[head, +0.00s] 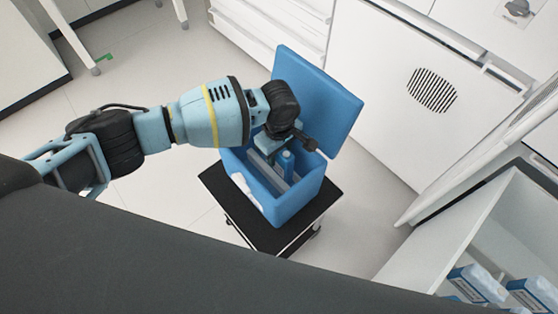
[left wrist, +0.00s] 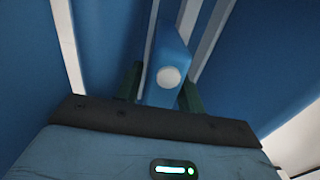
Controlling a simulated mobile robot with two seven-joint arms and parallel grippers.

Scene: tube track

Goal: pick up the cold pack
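The cold pack (left wrist: 170,55) is blue with a round white cap. In the left wrist view it stands between the two dark fingers of my left gripper (left wrist: 161,90). The fingers are close to its sides; whether they press on it I cannot tell. In the head view my left gripper (head: 272,150) reaches down into the open blue cool box (head: 290,212), and the cold pack (head: 287,163) shows beside it, inside the box. My right gripper is out of view.
The box's lid (head: 330,95) stands open at the back. The box sits on a small black-topped cart (head: 235,205). Light strips or dividers run inside the box. A white shelf (head: 440,235) with blue-and-white packages (head: 478,283) is at lower right. White cabinets stand behind; open floor lies left.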

